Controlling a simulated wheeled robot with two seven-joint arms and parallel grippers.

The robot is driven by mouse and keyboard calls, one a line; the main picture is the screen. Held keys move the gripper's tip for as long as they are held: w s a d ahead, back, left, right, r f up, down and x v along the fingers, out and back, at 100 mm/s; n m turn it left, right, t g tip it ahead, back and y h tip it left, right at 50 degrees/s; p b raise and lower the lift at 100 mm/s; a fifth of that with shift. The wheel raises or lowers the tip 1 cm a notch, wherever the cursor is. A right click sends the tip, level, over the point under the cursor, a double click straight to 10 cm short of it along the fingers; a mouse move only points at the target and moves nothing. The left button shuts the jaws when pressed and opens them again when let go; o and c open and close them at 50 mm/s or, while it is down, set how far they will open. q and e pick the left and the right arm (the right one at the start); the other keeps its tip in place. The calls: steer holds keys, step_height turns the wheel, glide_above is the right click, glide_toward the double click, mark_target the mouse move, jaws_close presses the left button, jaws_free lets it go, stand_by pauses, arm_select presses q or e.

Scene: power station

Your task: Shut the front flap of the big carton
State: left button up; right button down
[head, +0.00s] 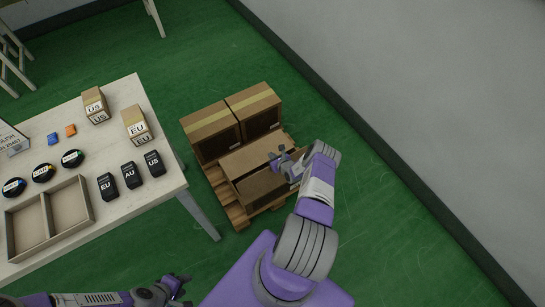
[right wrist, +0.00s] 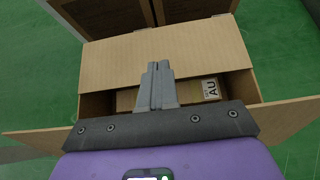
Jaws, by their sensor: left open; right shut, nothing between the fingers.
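The big carton (head: 262,187) stands on a wooden pallet, partly covered by my right arm in the head view. In the right wrist view one wide flap (right wrist: 150,55) spans its far side. Side flaps stick outward at the left (right wrist: 38,135) and right (right wrist: 285,120). The opening is dark, with a smaller box labelled AU (right wrist: 210,90) inside. The near edge is hidden behind my gripper mount. My right gripper (head: 279,156) is shut and empty over the carton; its fingertips also show in the right wrist view (right wrist: 158,66). My left gripper (head: 180,287) is open and empty, low in the head view.
Two taped cartons (head: 212,130) (head: 254,106) stand behind the big carton on the pallet (head: 237,213). A table (head: 125,93) with small boxes, dark packs and a divided tray (head: 49,215) is at the left. A wall (head: 430,90) rises at the right; green floor lies between.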

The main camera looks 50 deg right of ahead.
steer(key=shift+r, duration=0.15)
stand_by(0.5)
steer(key=shift+r+p, duration=0.7)
steer(key=shift+p, duration=0.2)
